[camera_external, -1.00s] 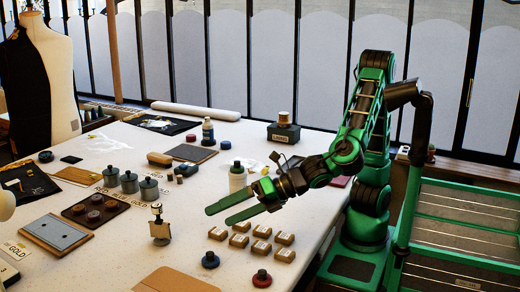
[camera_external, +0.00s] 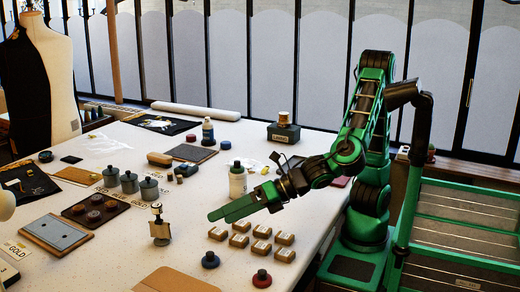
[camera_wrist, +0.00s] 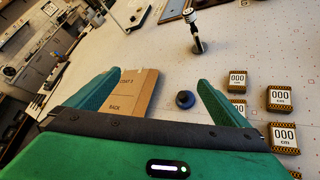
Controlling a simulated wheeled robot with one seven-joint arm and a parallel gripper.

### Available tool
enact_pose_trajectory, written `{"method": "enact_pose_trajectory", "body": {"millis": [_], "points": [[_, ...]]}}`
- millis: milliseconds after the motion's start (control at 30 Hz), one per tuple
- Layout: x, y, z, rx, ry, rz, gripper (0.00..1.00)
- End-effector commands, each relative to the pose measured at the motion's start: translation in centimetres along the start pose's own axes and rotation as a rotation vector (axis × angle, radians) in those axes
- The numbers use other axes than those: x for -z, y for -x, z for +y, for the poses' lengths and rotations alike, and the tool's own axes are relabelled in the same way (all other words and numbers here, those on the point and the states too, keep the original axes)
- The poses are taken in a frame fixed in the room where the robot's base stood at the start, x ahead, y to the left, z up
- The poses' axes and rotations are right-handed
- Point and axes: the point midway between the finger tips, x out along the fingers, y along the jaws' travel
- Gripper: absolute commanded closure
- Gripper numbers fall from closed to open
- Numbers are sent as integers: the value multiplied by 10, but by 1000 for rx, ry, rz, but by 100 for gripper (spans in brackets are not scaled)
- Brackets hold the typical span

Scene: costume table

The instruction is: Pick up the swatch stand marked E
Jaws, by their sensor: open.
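I cannot read a letter E on anything, so I cannot tell which thing is the swatch stand marked E. My gripper (camera_external: 222,214) is open and empty above the table, with its green fingers pointing left. In the wrist view the fingers of my gripper (camera_wrist: 155,88) are wide apart with nothing between them. A small metal upright piece (camera_external: 160,228) stands left of the fingers, apart from them. It also shows at the top of the wrist view (camera_wrist: 196,32).
Several small labelled boxes (camera_external: 240,240) lie on the table (camera_external: 120,262) near my gripper. A blue knob (camera_external: 210,260) and a red knob (camera_external: 262,278) are in front. A white bottle (camera_external: 237,183) stands behind the fingers.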

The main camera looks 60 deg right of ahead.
Motion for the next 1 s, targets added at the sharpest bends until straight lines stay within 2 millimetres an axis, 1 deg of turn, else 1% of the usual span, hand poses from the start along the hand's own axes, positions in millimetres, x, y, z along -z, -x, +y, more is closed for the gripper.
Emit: {"method": "enact_pose_trajectory", "body": {"millis": [133,167,200,267,300,367,667,767,867,967,1000], "points": [[0,0,0,0,0,0,0],[0,0,0,0,0,0,5],[0,0,0,0,0,0,14],[0,0,0,0,0,0,29],[0,0,0,0,0,0,38],[0,0,0,0,0,0,52],[0,-1,0,0,-8,0,52],[-2,-8,-3,-3,-73,7,52],[-5,-25,-8,-9,-230,23,52],[-11,-46,-16,-20,-468,49,52],[-14,-55,-20,-25,-574,60,52]]}}
